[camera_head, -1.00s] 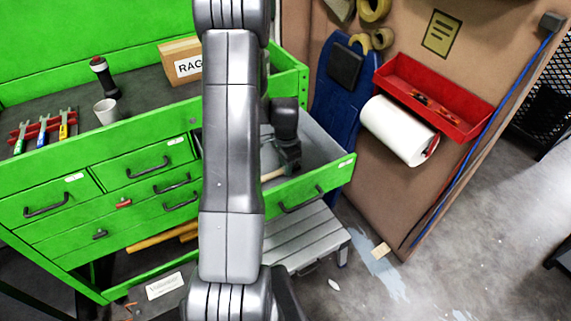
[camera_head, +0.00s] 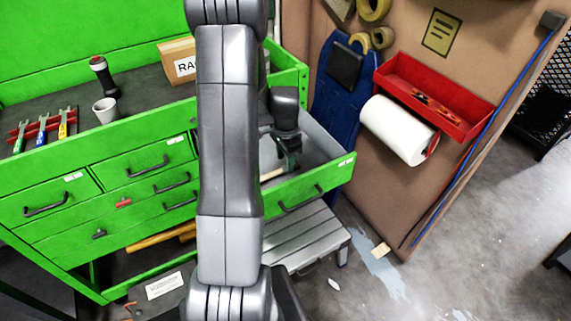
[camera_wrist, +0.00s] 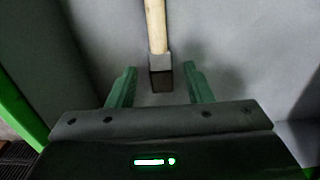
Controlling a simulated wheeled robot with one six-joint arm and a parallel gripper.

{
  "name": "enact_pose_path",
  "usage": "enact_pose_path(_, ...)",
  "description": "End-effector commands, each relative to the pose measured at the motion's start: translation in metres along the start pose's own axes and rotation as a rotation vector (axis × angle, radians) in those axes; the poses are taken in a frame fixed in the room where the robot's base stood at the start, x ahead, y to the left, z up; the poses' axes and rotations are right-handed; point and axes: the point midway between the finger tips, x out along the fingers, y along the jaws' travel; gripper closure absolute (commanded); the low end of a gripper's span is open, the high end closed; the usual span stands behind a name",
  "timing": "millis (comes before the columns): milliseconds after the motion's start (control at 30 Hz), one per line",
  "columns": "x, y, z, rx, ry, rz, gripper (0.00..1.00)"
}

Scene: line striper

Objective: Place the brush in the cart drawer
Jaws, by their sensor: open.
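The brush has a pale wooden handle, a grey ferrule and a dark end. It shows in the wrist view (camera_wrist: 156,32), lying on the grey floor of the drawer. Part of its handle shows in the head view (camera_head: 273,174). The green cart drawer (camera_head: 335,178) is pulled open at the cart's right. My gripper (camera_wrist: 159,70) is open, with one green finger on each side of the brush's ferrule end and visible gaps between.
The green cart's top holds a cup (camera_head: 105,110), a dark flashlight-like tool (camera_head: 103,76), a rag box (camera_head: 180,62) and several wrenches (camera_head: 42,130). A grey step (camera_head: 305,243) stands below the drawer. A red wall tray (camera_head: 435,98) and paper roll (camera_head: 397,130) hang at right.

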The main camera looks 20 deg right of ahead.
Motion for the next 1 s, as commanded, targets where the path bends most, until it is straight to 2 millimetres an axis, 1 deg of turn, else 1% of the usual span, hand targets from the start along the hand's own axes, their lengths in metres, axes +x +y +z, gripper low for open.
enact_pose_path(33,-0.011,-0.001,-0.001,0.0,0.004,-0.006,0.54)
enact_pose_path(200,-0.046,-0.001,-0.001,0.0,0.003,-0.005,0.54)
enact_pose_path(400,-0.077,-0.001,0.0,0.0,0.002,-0.003,0.54)
enact_pose_path(500,-0.086,0.0,0.0,0.0,0.001,-0.002,0.54)
enact_pose_path(600,-0.09,0.0,0.0,0.0,0.001,-0.001,0.54)
enact_pose_path(1000,-0.091,0.0,0.0,0.0,0.0,0.0,0.54)
